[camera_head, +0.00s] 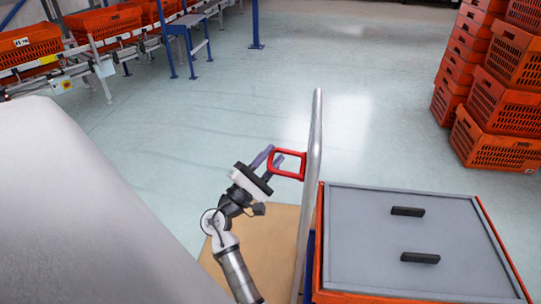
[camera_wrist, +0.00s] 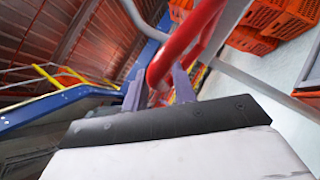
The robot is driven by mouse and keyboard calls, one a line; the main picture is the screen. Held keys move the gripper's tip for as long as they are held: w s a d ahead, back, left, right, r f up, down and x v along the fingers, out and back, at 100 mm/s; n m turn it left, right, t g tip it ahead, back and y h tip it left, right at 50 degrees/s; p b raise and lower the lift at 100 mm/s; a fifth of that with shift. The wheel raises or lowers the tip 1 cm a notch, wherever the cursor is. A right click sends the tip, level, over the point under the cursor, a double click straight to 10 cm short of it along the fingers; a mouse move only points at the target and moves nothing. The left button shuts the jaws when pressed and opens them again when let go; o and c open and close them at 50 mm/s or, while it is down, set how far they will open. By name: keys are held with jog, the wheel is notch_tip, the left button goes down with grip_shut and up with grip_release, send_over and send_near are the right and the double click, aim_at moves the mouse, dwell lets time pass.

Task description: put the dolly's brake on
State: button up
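The dolly has a tall grey metal push bar (camera_head: 313,150) with a red loop handle (camera_head: 289,151) on its left side. I take this red loop to be the brake lever. My gripper (camera_head: 270,160) is at the loop's left end, its two purple fingers apart. In the wrist view the red loop (camera_wrist: 187,38) comes down between the fingers of my gripper (camera_wrist: 158,88). The fingers straddle the bar, and I see no clear grip on it. The dolly's deck is mostly hidden under the load.
An orange tote with a grey lid (camera_head: 375,240) and two black handles stands right of the push bar. A brown board (camera_head: 262,245) lies left of the bar. Stacked orange crates (camera_head: 495,140) stand at right. A conveyor with totes (camera_head: 105,22) runs top left. The middle floor is clear.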

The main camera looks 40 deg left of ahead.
jog(key=shift+o, duration=0.5)
jog(key=shift+s+f, duration=0.2)
jog(key=shift+s, duration=0.05)
jog(key=s+p, duration=0.1)
jog(key=s, duration=1.1)
jog(key=shift+s+a, duration=0.3)
jog(key=shift+f, duration=0.1)
